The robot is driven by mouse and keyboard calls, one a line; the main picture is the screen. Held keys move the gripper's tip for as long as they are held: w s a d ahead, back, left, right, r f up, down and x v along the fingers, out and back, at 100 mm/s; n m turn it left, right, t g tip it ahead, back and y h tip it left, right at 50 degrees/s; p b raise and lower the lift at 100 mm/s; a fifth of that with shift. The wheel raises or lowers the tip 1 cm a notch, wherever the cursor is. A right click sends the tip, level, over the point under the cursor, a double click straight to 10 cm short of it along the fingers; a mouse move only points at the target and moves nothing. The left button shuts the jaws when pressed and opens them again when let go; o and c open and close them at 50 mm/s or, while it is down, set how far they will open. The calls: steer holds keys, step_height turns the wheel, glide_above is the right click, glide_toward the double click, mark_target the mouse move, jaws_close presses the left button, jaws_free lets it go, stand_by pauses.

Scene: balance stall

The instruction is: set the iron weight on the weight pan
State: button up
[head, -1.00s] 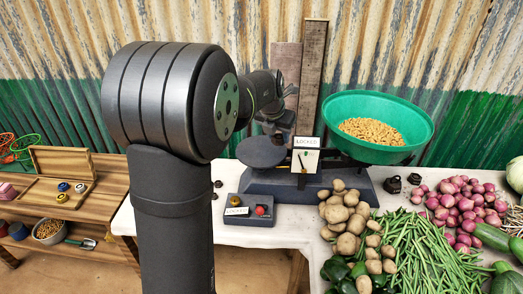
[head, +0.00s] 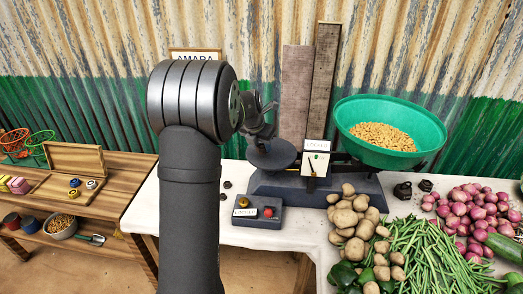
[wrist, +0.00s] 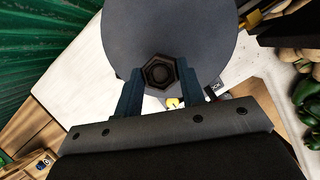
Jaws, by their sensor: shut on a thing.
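The iron weight (wrist: 159,73) is a dark hexagonal piece with a round hollow in its top. In the wrist view it sits between the two fingers of my gripper (wrist: 160,82), which is shut on it. The weight pan (wrist: 168,25) is a dark grey round plate below the weight in that view. In the head view my gripper (head: 262,132) is just above the weight pan (head: 283,157), at the left end of the balance (head: 330,186). The weight is hard to make out there, and I cannot tell whether it touches the pan.
A green bowl of grain (head: 424,128) is on the balance's right side. A control box (head: 255,219) with yellow and red buttons stands in front. Potatoes (head: 350,222), beans and onions fill the right. Small dark weights (head: 403,190) stand behind them.

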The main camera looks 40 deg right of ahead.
steer(key=shift+f, duration=1.2)
steer(key=shift+f, duration=0.15)
steer(key=o, duration=1.1)
steer(key=v, duration=1.2)
steer(key=shift+s, duration=0.1)
